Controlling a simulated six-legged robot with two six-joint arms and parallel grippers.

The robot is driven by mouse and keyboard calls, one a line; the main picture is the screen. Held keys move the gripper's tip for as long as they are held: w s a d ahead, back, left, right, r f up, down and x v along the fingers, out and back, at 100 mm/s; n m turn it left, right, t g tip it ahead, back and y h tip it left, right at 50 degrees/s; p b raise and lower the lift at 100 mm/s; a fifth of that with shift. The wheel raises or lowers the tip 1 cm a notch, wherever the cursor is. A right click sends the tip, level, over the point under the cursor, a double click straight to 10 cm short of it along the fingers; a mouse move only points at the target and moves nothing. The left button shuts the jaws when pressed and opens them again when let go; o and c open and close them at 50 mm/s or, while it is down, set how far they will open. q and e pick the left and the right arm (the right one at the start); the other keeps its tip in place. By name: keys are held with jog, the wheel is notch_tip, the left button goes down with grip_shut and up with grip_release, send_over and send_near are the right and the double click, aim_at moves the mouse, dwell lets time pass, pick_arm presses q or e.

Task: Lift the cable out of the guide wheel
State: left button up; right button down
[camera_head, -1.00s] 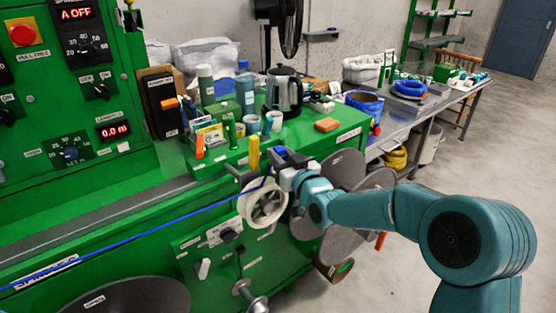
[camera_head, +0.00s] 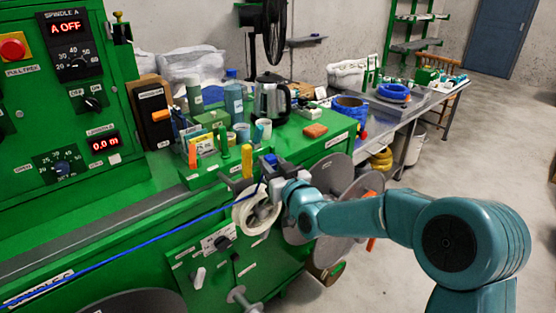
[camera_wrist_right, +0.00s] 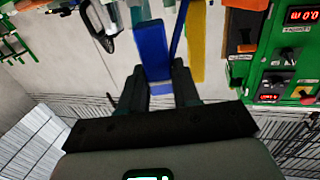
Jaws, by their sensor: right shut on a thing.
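The blue cable (camera_head: 150,242) runs from the lower left along the green machine to the white guide wheel (camera_head: 243,215). At the wheel's top it bends up toward my right gripper (camera_head: 274,172). I cannot tell whether it sits in the groove. My right gripper is just above and right of the wheel, shut on a blue piece (camera_head: 270,159). In the right wrist view this blue piece (camera_wrist_right: 152,50) is between the two fingers, with a thin blue strand (camera_wrist_right: 180,28) beside it. My left gripper is not in view.
A yellow post (camera_head: 247,161) stands close behind the wheel. Large grey discs (camera_head: 335,175) are right of it, partly behind my arm. Cups, bottles and a kettle (camera_head: 270,98) stand on the green top (camera_head: 335,143). The floor at right is clear.

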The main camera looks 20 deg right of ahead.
jog(key=a, duration=0.2)
jog(key=s+a+p, duration=0.1)
jog(key=a, duration=0.1)
jog(key=shift+s+f, duration=0.1)
jog(key=shift+s, duration=0.1)
jog(key=s+a+b, duration=0.1)
jog(key=s+a, duration=0.1)
jog(key=a, duration=0.4)
jog(key=shift+b, duration=0.35)
jog(key=shift+s, duration=0.1)
jog(key=s+a+b, duration=0.1)
jog(key=s+b, duration=0.2)
jog(key=s, duration=0.3)
jog(key=shift+f, duration=0.45)
dwell(0.5)
jog(key=shift+s, duration=0.1)
